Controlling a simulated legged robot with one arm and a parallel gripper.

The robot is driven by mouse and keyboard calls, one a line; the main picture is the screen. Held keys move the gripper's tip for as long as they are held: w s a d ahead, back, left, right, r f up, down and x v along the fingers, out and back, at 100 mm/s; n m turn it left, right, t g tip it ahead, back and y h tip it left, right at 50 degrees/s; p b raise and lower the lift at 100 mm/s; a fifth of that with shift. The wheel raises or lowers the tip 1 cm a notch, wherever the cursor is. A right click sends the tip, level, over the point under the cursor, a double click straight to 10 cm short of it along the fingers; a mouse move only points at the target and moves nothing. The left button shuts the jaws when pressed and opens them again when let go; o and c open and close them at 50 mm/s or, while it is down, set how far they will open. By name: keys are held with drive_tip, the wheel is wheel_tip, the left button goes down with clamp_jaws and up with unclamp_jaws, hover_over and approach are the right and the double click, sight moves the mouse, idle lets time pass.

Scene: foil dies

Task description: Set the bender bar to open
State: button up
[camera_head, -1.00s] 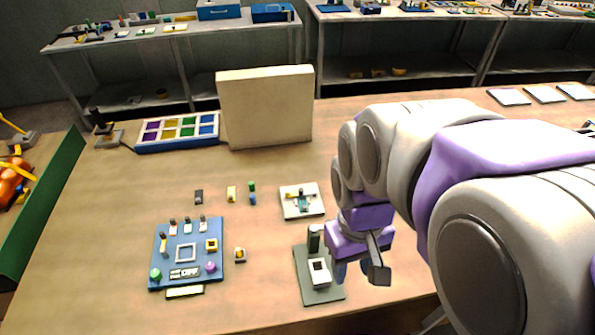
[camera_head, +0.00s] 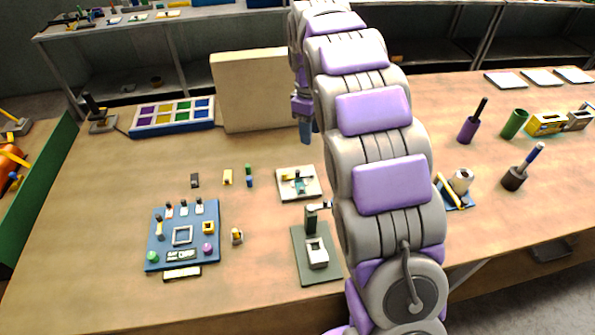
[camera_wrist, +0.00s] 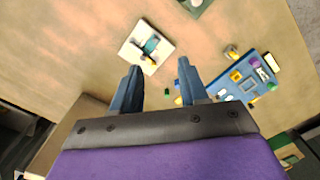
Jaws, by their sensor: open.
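A small white square plate (camera_head: 286,194) lies on the table and carries a teal block (camera_head: 300,186), a yellow piece and a dark bar. I take this as the bender; the bar's setting is too small to tell. The plate also shows in the wrist view (camera_wrist: 137,29), beyond the fingertips and left of centre. My gripper (camera_head: 305,138) points down above the table, behind the plate and apart from it. In the wrist view its two fingers (camera_wrist: 158,66) are spread with nothing between them.
A blue panel (camera_head: 163,225) with knobs lies at the left. A green-grey base (camera_head: 319,277) with an upright post stands in front of the plate. A cream box (camera_head: 250,92) and a colored tray (camera_head: 172,130) stand at the back. Cups and tools stand at the right.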

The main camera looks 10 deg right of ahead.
sight(297, 171)
drive_tip(key=w+a+f+n, duration=0.2)
drive_tip(key=w+f+n, duration=0.2)
drive_tip(key=w+f, duration=0.5)
drive_tip(key=f+b, duration=0.1)
drive_tip(key=f, duration=0.4)
drive_tip(key=f+b, duration=0.2)
drive_tip(key=f, duration=0.4)
drive_tip(key=w+f+b, duration=0.1)
drive_tip(key=f, duration=0.4)
drive_tip(key=shift+d+f+b, duration=0.15)
drive_tip(key=shift+d+b, duration=0.1)
drive_tip(key=shift+b, duration=0.15)
clamp_jaws()
